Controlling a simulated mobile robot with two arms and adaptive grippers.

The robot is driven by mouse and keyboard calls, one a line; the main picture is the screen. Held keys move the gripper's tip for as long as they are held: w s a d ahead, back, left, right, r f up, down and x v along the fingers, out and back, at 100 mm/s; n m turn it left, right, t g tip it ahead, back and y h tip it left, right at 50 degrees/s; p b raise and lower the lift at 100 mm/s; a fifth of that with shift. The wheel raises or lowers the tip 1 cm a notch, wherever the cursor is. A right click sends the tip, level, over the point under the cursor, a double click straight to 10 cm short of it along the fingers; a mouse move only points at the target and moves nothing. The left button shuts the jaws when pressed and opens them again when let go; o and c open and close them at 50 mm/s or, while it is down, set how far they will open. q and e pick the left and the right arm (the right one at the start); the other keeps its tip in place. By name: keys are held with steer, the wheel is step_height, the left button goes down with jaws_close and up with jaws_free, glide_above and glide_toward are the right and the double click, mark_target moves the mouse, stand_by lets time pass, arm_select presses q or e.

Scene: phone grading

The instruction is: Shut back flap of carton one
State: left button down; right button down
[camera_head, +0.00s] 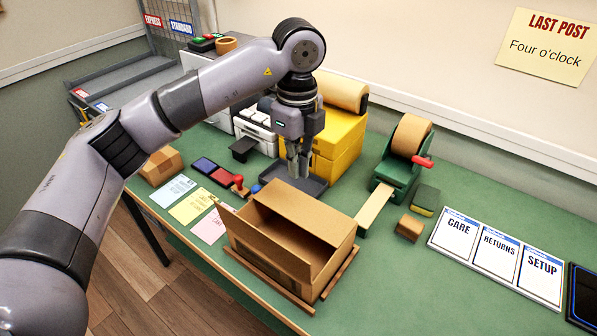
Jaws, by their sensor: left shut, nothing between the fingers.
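An open brown carton (325,277) sits on the green table at front centre, on thin wooden strips. A broad cardboard panel (305,213) slopes at its far side; I cannot tell how far the back flap is folded. The near panel (262,250) stands along the front, and the inside shows dark between them. My left gripper (298,174) points down just behind the carton's far edge, apart from the cardboard as far as I can see. Its fingers are shut and empty. My right gripper is not in view.
A dark tray (312,187) and a yellow machine (340,140) stand behind the carton. A green tape dispenser (397,172) and a brown block (409,228) are to the right.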

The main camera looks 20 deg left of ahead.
mark_target(294, 218)
arm_select(q)
steer(key=f+p, duration=0.1)
steer(key=f, duration=0.3)
steer(key=f+p, duration=0.1)
steer(key=f, duration=0.3)
steer(key=s+f+p, duration=0.1)
steer(key=f+p, duration=0.1)
steer(key=f, duration=0.2)
steer(key=shift+a, duration=0.1)
steer(key=shift+w+f, duration=0.1)
steer(key=shift+f, duration=0.1)
